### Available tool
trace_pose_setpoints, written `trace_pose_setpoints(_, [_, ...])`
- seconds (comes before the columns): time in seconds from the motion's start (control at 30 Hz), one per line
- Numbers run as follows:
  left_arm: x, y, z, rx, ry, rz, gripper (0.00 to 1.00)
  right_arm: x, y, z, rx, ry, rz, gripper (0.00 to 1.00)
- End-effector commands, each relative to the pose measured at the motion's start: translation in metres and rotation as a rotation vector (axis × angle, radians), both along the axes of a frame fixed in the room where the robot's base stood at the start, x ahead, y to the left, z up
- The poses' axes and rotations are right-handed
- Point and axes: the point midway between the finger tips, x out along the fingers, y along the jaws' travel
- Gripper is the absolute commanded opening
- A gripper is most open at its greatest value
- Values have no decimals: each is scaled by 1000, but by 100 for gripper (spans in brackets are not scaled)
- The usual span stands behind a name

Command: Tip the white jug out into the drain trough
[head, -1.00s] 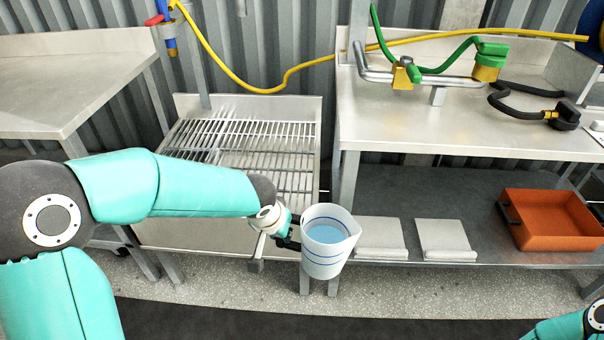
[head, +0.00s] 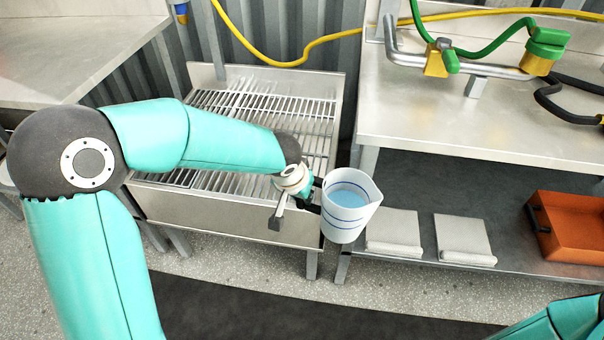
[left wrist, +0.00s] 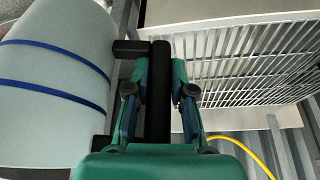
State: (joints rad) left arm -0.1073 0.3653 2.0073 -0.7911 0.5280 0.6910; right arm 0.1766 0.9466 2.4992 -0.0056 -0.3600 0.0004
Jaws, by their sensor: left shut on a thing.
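The white jug (head: 347,212) with blue bands is upright in the head view and holds blue liquid. My left gripper (head: 311,195) is shut on its black handle, at the jug's left side. In the left wrist view the gripper (left wrist: 158,100) has both fingers against the dark handle (left wrist: 160,75), and the jug (left wrist: 50,85) fills the left side. The drain trough (head: 225,215) with its metal grating lies to the left of the jug and behind my left forearm. The jug is just beyond the trough's front right corner. My right gripper is out of the picture; only part of that arm shows.
A steel bench (head: 480,115) with a green-handled tap pipe stands to the right of the trough. Its lower shelf holds two pale folded cloths (head: 392,231) and an orange tray (head: 570,225). A yellow hose (head: 290,62) hangs behind the trough. Another bench stands at the left.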

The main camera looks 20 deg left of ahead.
Motion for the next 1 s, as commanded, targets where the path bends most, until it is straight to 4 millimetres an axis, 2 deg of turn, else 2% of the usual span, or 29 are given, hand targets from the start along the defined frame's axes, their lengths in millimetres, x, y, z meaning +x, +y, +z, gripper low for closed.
trace_pose_setpoints(0.17, [9, 29, -17, -2, 1, 135, 0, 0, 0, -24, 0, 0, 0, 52])
trace_pose_setpoints(0.27, [14, 62, -32, -3, 5, 291, 0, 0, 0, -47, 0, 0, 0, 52])
trace_pose_setpoints(0.4, [16, 118, -51, -5, 7, 559, 0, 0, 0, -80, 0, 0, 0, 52])
trace_pose_setpoints(0.5, [13, 154, -60, -6, 2, 735, 0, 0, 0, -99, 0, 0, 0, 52])
trace_pose_setpoints(0.6, [8, 181, -65, -7, -2, 870, 0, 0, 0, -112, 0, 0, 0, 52])
trace_pose_setpoints(0.77, [3, 201, -63, -2, -5, 978, 0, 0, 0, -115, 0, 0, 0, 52])
trace_pose_setpoints(1.0, [0, 204, -51, 37, 18, 988, 0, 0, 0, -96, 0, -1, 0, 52])
